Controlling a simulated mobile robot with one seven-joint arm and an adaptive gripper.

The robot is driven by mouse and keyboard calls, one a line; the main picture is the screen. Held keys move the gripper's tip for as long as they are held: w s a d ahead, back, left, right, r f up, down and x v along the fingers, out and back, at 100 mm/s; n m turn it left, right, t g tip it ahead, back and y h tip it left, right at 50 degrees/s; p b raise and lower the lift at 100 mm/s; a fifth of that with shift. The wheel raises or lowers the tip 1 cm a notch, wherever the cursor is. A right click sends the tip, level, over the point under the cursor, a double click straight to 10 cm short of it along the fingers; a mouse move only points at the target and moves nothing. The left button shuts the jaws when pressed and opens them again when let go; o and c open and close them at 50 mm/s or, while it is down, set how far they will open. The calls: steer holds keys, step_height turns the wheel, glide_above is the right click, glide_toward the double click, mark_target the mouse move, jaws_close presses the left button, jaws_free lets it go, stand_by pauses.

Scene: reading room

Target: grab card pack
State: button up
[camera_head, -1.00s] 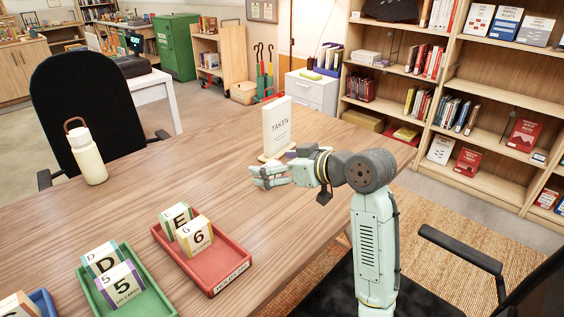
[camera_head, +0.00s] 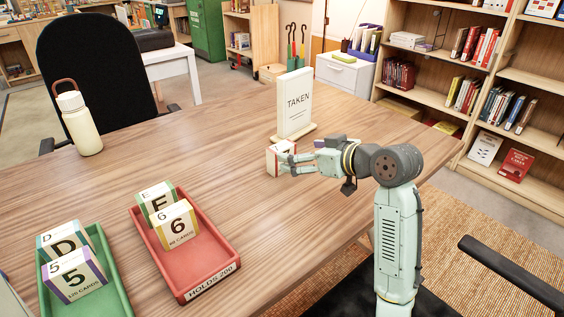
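A white card pack (camera_head: 274,161) with a dark character on its face stands on the wooden table, in front of the TAKEN sign. My gripper (camera_head: 287,165) is right beside it, at its right side, with its fingers pointing left and partly covering its face. The fingers look spread apart; I cannot tell whether they touch the pack. A purple-edged object (camera_head: 323,143), perhaps another pack, is mostly hidden behind my gripper. Packs marked E (camera_head: 158,201) and 6 (camera_head: 177,224) stand in the red tray (camera_head: 208,285). Packs marked D (camera_head: 66,242) and 5 (camera_head: 76,277) stand in the green tray (camera_head: 120,285).
The upright TAKEN sign (camera_head: 297,102) stands close behind my gripper. A cream bottle (camera_head: 82,126) stands at the left table edge. The table (camera_head: 195,150) is clear between the bottle, the trays and the sign. A chair arm (camera_head: 510,275) is at lower right.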

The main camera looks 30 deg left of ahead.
steer(key=x, duration=0.3)
steer(key=p+x, duration=0.1)
steer(key=x, duration=0.5)
steer(key=shift+d+f+p, duration=0.2)
steer(key=shift+f+p, duration=0.05)
steer(key=shift+p, duration=0.05)
steer(key=shift+c, duration=0.3)
steer(key=c, duration=1.2)
